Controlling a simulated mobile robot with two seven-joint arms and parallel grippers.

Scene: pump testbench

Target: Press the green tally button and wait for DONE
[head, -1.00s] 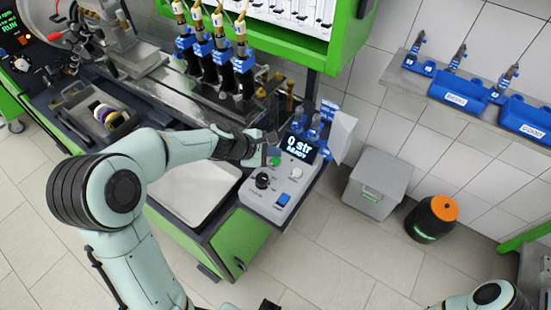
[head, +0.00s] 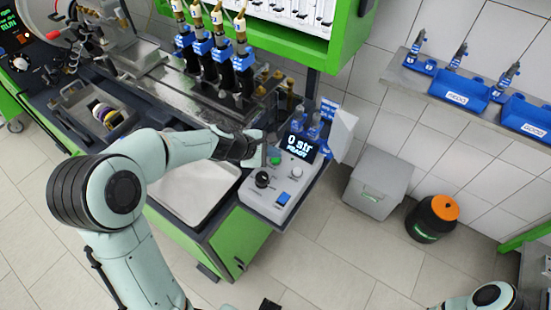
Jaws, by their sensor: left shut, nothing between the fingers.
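The green tally button (head: 275,160) is on the sloped top of a grey control box (head: 256,194) at the bench's right front corner. The box's display (head: 298,147) reads "0 str" and "READY". My left gripper (head: 266,148) is shut and empty, just above and left of the green button. I cannot tell whether its fingertips touch the button. Part of my right arm shows at the lower right; its gripper cannot be made out.
A black knob (head: 263,180), a white knob (head: 297,172) and a blue switch (head: 283,198) sit on the same box. Several injectors (head: 222,55) stand behind it. A grey bin (head: 377,188) and a black drum with an orange lid (head: 433,217) stand on the floor at right.

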